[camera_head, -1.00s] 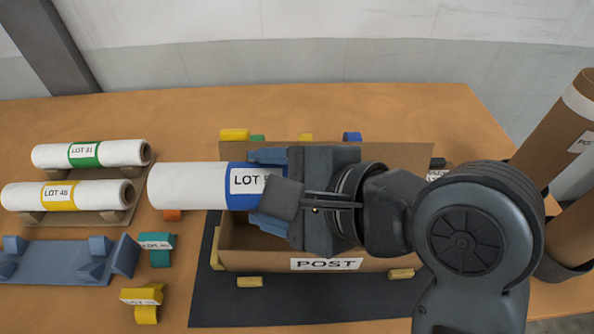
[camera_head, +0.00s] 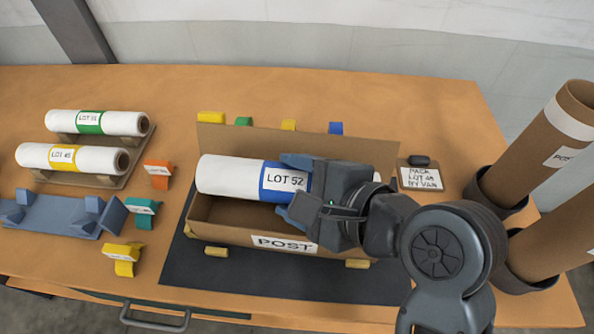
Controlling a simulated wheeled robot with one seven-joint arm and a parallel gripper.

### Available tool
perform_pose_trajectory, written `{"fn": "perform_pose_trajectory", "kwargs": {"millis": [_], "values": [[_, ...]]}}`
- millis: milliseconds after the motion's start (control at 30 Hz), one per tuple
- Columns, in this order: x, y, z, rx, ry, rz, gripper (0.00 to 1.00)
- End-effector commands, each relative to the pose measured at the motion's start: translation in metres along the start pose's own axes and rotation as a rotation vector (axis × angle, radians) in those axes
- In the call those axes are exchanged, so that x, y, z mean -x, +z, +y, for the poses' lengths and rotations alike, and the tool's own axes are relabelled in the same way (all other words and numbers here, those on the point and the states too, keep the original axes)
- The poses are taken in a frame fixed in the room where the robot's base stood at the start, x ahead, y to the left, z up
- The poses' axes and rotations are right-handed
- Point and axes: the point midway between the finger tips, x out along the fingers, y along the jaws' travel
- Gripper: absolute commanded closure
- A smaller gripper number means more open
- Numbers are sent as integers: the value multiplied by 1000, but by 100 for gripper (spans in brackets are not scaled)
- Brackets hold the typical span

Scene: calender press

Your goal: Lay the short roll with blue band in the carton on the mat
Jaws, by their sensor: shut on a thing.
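The short white roll with a blue band (camera_head: 228,177) reads LOT 52. My gripper and wrist cover the carton's right part.
Rolls with a green band (camera_head: 90,122) and a yellow band (camera_head: 62,156) lie on a rack at left, by a blue cradle (camera_head: 60,215).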

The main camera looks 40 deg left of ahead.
Motion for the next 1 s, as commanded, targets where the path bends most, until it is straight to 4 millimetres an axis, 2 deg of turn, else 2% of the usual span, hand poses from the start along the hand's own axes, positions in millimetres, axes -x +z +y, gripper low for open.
{"fn": "perform_pose_trajectory", "kwargs": {"millis": [267, 1000], "values": [[-15, -15, 22, 1, 0, 0, 73], [-34, -34, 48, -1, 2, 0, 73]]}}
